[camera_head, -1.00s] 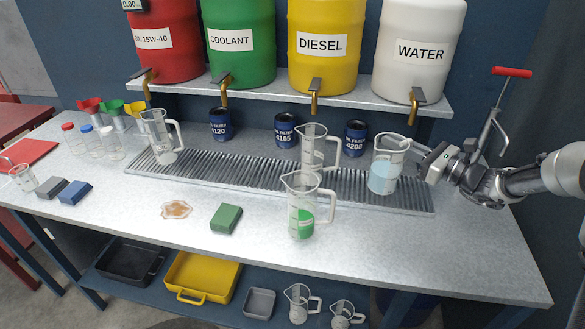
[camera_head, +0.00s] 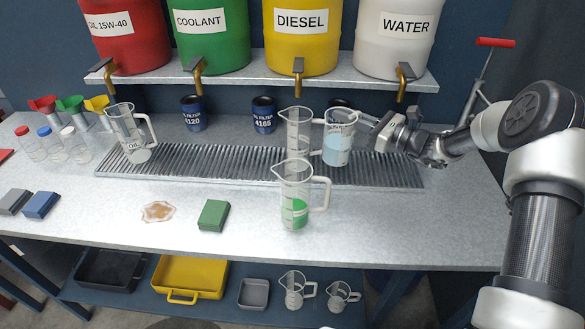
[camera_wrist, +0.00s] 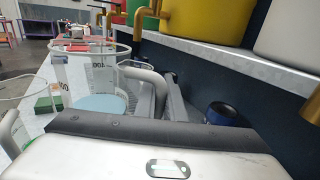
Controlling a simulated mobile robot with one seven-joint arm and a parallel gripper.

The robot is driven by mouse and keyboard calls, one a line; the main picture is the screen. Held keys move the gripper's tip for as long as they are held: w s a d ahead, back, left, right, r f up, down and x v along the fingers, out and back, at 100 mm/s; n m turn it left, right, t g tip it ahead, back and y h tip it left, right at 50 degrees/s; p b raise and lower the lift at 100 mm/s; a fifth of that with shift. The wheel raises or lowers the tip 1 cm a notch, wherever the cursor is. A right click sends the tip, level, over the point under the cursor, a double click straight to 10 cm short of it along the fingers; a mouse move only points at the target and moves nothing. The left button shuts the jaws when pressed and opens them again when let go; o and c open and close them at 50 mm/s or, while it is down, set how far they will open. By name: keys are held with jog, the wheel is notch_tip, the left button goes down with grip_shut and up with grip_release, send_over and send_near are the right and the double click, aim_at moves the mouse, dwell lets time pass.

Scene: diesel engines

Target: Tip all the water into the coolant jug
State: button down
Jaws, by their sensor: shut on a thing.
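My gripper (camera_head: 378,133) is shut on the handle side of a clear jug of pale blue water (camera_head: 337,146), held upright above the right part of the drip grate. The held jug and its water also show in the wrist view (camera_wrist: 100,103). The coolant jug (camera_head: 296,205), with green liquid in its lower part, stands on the bench in front of the grate, left of and nearer than the held jug. An empty-looking clear jug (camera_head: 297,130) stands on the grate just left of the held jug.
An oil jug (camera_head: 132,140) stands on the left of the drip grate (camera_head: 230,166). A green sponge (camera_head: 213,215) and a brown spill (camera_head: 158,211) lie on the front bench. The drum shelf (camera_head: 270,75) with brass taps overhangs the back. The bench's front right is clear.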

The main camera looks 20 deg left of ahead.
aim_at(333, 116)
jog(key=shift+s, duration=0.1)
jog(key=shift+s+a+r+n+h+b, duration=0.15)
jog(key=shift+s+a+n+b, duration=0.2)
jog(key=shift+s+n+b, duration=0.4)
jog(key=shift+s+a+n+h+b, duration=0.2)
jog(key=shift+s+a+n+b, duration=0.3)
jog(key=shift+n, duration=0.5)
jog(key=shift+s+a+r+n+h+b, duration=0.2)
jog(key=shift+s+n+b, duration=0.3)
jog(key=shift+n+b, duration=0.35)
jog(key=shift+s+a+r+n+h, duration=0.15)
jog(key=shift+s+a+r+n, duration=0.15)
jog(key=shift+s+r+n, duration=0.2)
jog(key=shift+s+a+r+n+h, duration=0.1)
jog(key=shift+s+a+r+n, duration=0.15)
jog(key=shift+s+r+n, duration=0.25)
jog(key=shift+s+a+r+n+t+h, duration=0.15)
jog(key=shift+s+a+r+n, duration=0.2)
jog(key=shift+r+n, duration=0.35)
jog(key=shift+s+a+r+n+t+h, duration=0.1)
jog(key=shift+s+a+r+n+t, duration=0.1)
jog(key=shift+s+r+n, duration=0.5)
jog(key=shift+s+a+r+n+t+h, duration=0.1)
jog(key=shift+a+r+n+t+h, duration=0.1)
jog(key=shift+r+n, duration=0.5)
